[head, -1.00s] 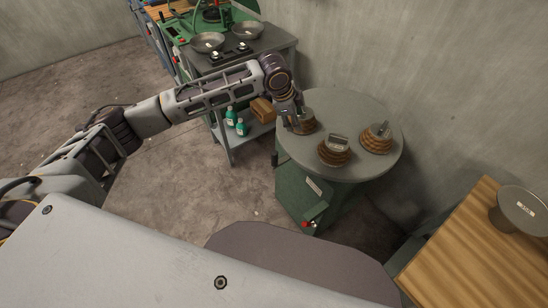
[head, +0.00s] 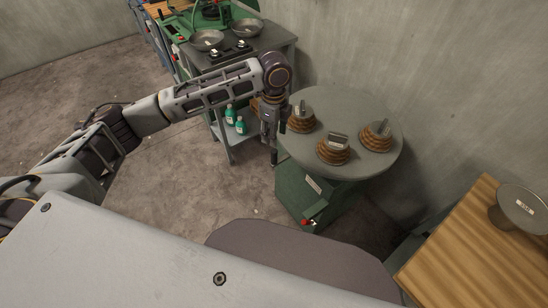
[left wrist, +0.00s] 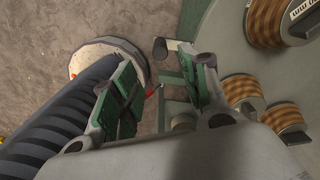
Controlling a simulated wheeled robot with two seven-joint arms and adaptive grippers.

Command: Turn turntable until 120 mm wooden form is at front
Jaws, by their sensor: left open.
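The round grey turntable (head: 350,105) sits on a green base (head: 300,195). Three stepped wooden forms stand on it: one at the left (head: 301,124), one at the front middle (head: 333,153), one at the right (head: 376,140). Each carries a label on top, too small to read. A dark upright peg (head: 274,157) shows at the turntable's left edge. My left gripper (head: 269,135) points down just outside that edge, above the peg. In the left wrist view it (left wrist: 160,88) is open with nothing between its fingers, and the forms (left wrist: 242,92) are at the right. My right gripper is out of view.
A grey bench (head: 240,60) with pans and green bottles (head: 241,126) on its lower shelf stands left of the turntable. A wooden table (head: 465,245) with a grey round stand (head: 520,208) is at the lower right. A wall is behind.

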